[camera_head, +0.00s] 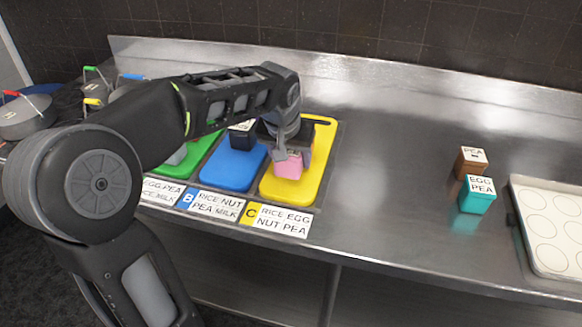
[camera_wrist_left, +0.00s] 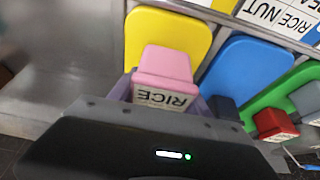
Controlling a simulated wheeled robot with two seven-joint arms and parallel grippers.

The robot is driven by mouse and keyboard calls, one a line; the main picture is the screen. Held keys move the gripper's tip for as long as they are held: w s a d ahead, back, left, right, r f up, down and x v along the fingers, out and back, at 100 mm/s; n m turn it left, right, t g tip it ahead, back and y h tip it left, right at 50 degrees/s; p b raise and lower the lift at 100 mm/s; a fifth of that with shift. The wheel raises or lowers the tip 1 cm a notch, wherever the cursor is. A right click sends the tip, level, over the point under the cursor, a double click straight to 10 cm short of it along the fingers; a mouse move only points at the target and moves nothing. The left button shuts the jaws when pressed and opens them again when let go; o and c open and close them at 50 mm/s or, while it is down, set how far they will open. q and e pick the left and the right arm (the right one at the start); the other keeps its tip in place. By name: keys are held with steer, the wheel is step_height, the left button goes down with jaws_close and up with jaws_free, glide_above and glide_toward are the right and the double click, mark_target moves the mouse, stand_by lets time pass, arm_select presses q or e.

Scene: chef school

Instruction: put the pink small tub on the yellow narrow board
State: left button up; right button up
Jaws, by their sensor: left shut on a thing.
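The pink small tub (camera_head: 289,166) is over the yellow narrow board (camera_head: 316,165) in the head view. My left gripper (camera_head: 288,151) is shut on it from above. The wrist view also shows the pink tub (camera_wrist_left: 165,72), with a RICE label, between the fingers and in front of the yellow board (camera_wrist_left: 165,30). I cannot tell whether the tub's base touches the board. My arm hides part of the board's far end. My right gripper is not in view.
A blue board (camera_head: 232,165) with a dark tub (camera_head: 242,134) and a green board (camera_head: 200,152) lie to the left. Label cards line the front. A brown tub (camera_head: 471,162), a teal tub (camera_head: 477,194) and a pale tray (camera_head: 548,225) are at right. Bare steel lies between.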

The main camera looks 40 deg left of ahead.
mark_target(291, 167)
arm_select(q)
steer(key=shift+f, duration=1.65)
steer(key=shift+f, duration=0.15)
steer(key=o, duration=1.6)
steer(key=shift+r, duration=0.25)
steer(key=v, duration=1.2)
steer(key=shift+d, duration=0.1)
